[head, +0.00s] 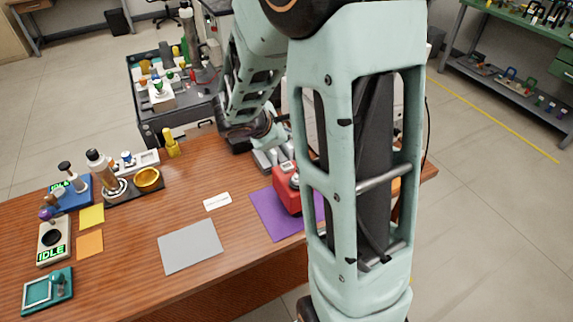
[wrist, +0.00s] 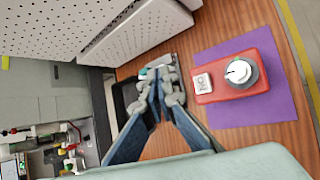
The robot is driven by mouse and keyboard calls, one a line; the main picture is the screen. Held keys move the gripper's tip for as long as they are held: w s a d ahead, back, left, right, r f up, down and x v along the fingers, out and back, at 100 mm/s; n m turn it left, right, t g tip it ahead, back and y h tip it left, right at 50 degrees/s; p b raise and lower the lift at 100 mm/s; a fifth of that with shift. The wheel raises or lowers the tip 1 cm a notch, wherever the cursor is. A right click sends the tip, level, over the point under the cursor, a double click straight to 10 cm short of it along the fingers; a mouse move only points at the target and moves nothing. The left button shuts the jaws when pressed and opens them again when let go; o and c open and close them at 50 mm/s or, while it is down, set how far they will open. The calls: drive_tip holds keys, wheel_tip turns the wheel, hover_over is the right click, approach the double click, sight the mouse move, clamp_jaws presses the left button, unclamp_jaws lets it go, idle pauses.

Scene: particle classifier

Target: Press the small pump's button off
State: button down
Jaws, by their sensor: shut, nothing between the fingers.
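A red box-shaped device (wrist: 266,62), likely the small pump, lies on a purple mat (wrist: 228,114). A white square button (wrist: 202,83) with small dark lettering and a round white knob (wrist: 241,72) are on its top. In the head view the red device (head: 286,190) is partly hidden behind my arm. My gripper (wrist: 161,75) is shut and empty. In the wrist view its fingertips are left of the device's button end, apart from it in the picture. In the head view my gripper (head: 275,157) shows beyond the device, partly hidden.
A white perforated panel (wrist: 130,30) stands close behind my gripper. A white label card (head: 217,201) and a grey mat (head: 190,246) lie on the wooden table (head: 140,215). Instruments with IDLE displays (head: 54,242) stand at the left. The table's middle is fairly clear.

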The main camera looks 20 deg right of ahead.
drive_tip(key=shift+f, duration=0.1)
drive_tip(key=b, duration=0.6)
hover_over(288, 164)
drive_tip(key=s+a, duration=0.1)
wheel_tip(288, 164, down, 7)
drive_tip(key=shift+r, duration=0.1)
drive_tip(key=shift+f+b, duration=0.85)
drive_tip(key=shift+f, duration=0.05)
drive_tip(key=shift+a+f, duration=0.1)
drive_tip(key=shift+f, duration=0.1)
drive_tip(key=shift+f+b, duration=0.25)
drive_tip(key=shift+b, duration=0.4)
drive_tip(key=shift+f+b, duration=0.9)
drive_tip(key=shift+b, duration=0.05)
idle(0.8)
drive_tip(key=shift+r, duration=0.1)
drive_tip(key=shift+r+p, duration=1.05)
drive_tip(key=shift+r, duration=0.2)
